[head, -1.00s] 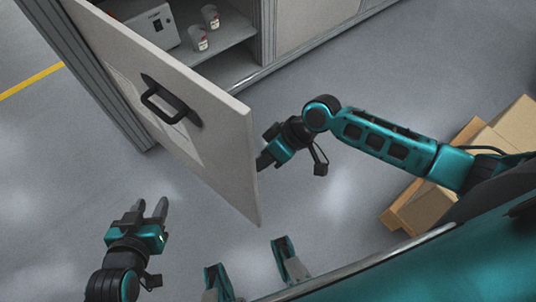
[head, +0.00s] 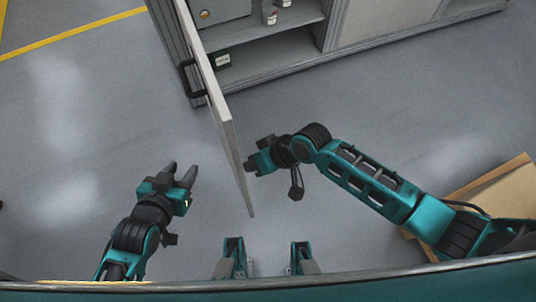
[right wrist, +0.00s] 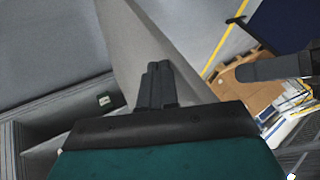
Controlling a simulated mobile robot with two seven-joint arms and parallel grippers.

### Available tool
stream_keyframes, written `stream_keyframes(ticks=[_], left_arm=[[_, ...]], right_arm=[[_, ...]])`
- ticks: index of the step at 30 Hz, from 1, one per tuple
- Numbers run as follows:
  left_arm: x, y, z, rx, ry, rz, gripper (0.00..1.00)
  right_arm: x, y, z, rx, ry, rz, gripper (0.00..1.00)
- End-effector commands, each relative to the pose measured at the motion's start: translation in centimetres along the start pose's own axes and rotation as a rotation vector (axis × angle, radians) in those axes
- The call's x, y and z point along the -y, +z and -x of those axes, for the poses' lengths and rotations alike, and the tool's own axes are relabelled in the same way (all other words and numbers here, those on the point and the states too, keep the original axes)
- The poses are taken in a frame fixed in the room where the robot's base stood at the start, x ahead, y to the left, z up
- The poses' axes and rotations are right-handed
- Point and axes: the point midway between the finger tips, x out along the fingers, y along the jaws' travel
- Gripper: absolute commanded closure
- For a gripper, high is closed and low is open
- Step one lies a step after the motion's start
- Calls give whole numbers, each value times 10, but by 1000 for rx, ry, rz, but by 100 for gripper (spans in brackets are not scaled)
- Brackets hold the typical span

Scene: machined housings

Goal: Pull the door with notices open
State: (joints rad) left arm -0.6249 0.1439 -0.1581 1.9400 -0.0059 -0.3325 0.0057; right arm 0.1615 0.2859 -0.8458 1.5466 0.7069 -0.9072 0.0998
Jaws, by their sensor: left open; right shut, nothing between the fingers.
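The door (head: 222,112) stands swung out from the cabinet and shows nearly edge-on in the head view. Its dark handle (head: 186,78) is on the left, outer face; the notices on that face cannot be made out. My right gripper (head: 249,165) is shut and empty, on the inner side of the door, close to its face near the free end. In the right wrist view its closed fingers (right wrist: 155,80) are in front of the door; contact cannot be told. My left gripper (head: 184,174) is open and empty, left of the door, away from the handle.
Cardboard boxes (head: 495,195) are on the floor at the right. The floor left of the door is clear.

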Motion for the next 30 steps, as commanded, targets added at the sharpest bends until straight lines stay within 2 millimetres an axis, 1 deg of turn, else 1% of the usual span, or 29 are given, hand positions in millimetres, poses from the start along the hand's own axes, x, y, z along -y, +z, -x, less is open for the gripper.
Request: stream_keyframes(ticks=[3, 6, 22, 26, 29, 30], left_arm=[[0, -1, 3, 3, -1, 0, 57], [0, -1, 3, 4, 0, 0, 57], [-3, -1, 4, 9, 6, 0, 57], [-3, -5, 6, 8, 6, 0, 57], [-3, -10, 9, 6, 6, 0, 57], [-3, -13, 10, 5, 6, 0, 57]], right_arm=[[8, -2, -4, -1, 0, 1, 100], [11, -2, -7, 0, 0, 1, 100], [13, -2, -7, 0, 1, 1, 100], [13, -3, 4, -1, 1, 0, 100], [13, -3, 21, -1, 2, 1, 100], [13, -3, 29, -1, 3, 2, 100]])
